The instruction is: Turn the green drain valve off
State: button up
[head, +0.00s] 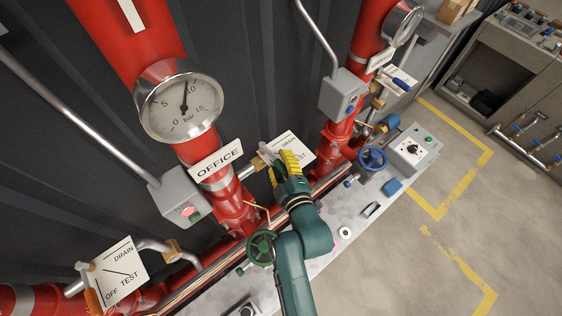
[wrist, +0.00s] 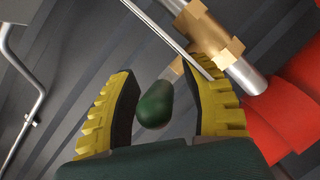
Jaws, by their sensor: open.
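The green drain valve's handle (wrist: 155,106) shows in the wrist view as a rounded green grip. It lies between the two yellow fingers of my gripper (wrist: 166,108), with gaps on both sides. The brass valve body (wrist: 212,35) sits on a silver pipe just beyond the fingertips. In the head view my gripper (head: 283,168) is at the pipe beside the DRAIN/TEST sign (head: 296,148) right of the OFFICE label, and it hides the green handle there. My gripper is open and holds nothing.
A red pipe with a pressure gauge (head: 180,102) stands left of my gripper, and another red pipe (head: 340,140) stands right. A green handwheel (head: 262,247) is below, close to my arm. A blue handwheel (head: 371,159) is at right. A second DRAIN/TEST sign (head: 118,272) is lower left.

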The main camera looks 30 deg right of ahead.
jog(key=v, duration=1.2)
